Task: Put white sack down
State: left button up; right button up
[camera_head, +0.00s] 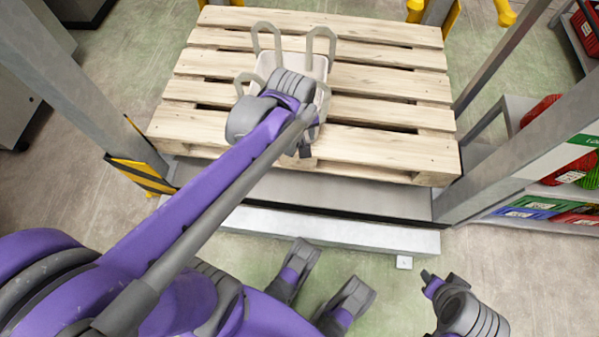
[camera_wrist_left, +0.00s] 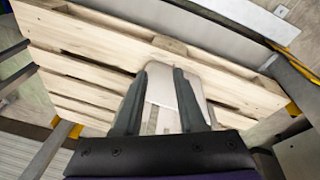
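The white sack (camera_head: 293,63) is a small pale bag with several beige loops standing up from its corners. It is on or just above the wooden pallet (camera_head: 385,88), partly hidden by my left wrist; I cannot tell whether its base touches the boards. My left gripper (camera_wrist_left: 167,70) points down over the sack. In the left wrist view its two dark fingers stand apart, with the white sack (camera_wrist_left: 163,88) showing between and beyond them. My right gripper (camera_head: 430,279) is at the lower right, away from the pallet; its fingers are too small to read.
The pallet lies on a grey platform (camera_head: 330,229) between metal posts. A yellow-black striped guard (camera_head: 140,176) is on the left post. Shelves with red, green and blue net bundles (camera_head: 570,172) stand at the right. Most pallet boards around the sack are clear.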

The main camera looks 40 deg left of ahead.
pick_arm(q)
jog(key=s+d+f+m+t, duration=0.1)
jog(key=s+d+f+m, duration=0.1)
jog(key=s+d+m, duration=0.5)
jog(key=s+m, duration=0.3)
jog(key=shift+s+f+m+t+h, duration=0.2)
jog(key=shift+m+t+h, duration=0.1)
jog(key=shift+t, duration=0.1)
jog(key=shift+r, duration=0.1)
